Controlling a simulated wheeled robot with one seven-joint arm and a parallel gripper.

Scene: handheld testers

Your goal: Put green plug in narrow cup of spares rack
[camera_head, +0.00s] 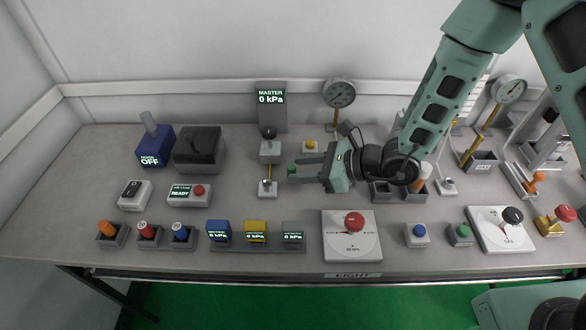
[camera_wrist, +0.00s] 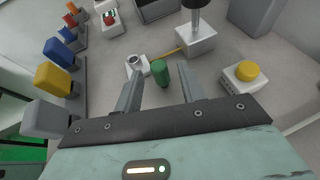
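A small green plug (camera_head: 291,170) is at the fingertips of my gripper (camera_head: 299,170). In the wrist view the green plug (camera_wrist: 159,73) shows between and slightly beyond the two fingers (camera_wrist: 160,88), with a gap on each side. My gripper is open and apparently not touching it. A dark grey rack with square openings (camera_head: 383,187) stands just right of my wrist, partly hidden by the arm. I cannot tell which opening is the narrow cup, or whether this is the spares rack.
A white valve block (camera_head: 267,188) is close to the left of the plug. A block with a yellow button (camera_head: 310,147) stands behind. Blue, yellow and grey testers (camera_head: 255,232) and a red-knob gauge (camera_head: 352,235) are in front. Another green piece (camera_head: 462,231) sits in a holder front right.

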